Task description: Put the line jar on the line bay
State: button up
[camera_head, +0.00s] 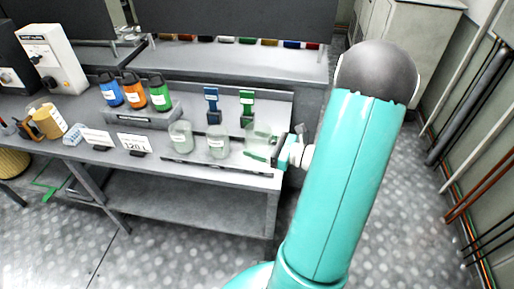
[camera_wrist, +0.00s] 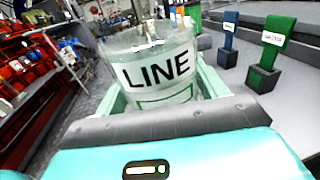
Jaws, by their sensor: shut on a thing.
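The line jar (camera_wrist: 155,72), clear with a white label reading LINE, stands between the green fingers of my gripper (camera_wrist: 163,88) in the wrist view. My gripper is shut on it. In the head view the pale, see-through jar (camera_head: 262,139) shows at the right end of the bench, partly hidden by my gripper (camera_head: 262,153). I cannot tell whether its base touches the bench. A blue stand (camera_head: 212,106) and a green stand (camera_head: 247,108) rise behind the jars; their small labels are not readable. I cannot tell which spot is the line bay.
Two similar clear jars (camera_head: 181,137) (camera_head: 218,142) stand on the bench (camera_head: 190,168) left of my gripper. Blue, orange and green bottles (camera_head: 134,92) sit in a rack behind. A sign (camera_head: 134,143) reads about 120 L. An amber beaker (camera_head: 47,120) is far left.

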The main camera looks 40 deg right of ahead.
jog(key=w+d+f, duration=0.3)
jog(key=w+f, duration=0.1)
jog(key=f, duration=0.1)
jog(key=w+d+f, duration=0.2)
jog(key=shift+w+d+f, duration=0.3)
jog(key=shift+w, duration=0.05)
jog(key=shift+f, duration=1.55)
jog(key=shift+f, duration=0.15)
jog(key=o, duration=1.2)
jog(key=shift+d, duration=0.1)
jog(key=shift+c, duration=0.2)
jog(key=v, duration=1.2)
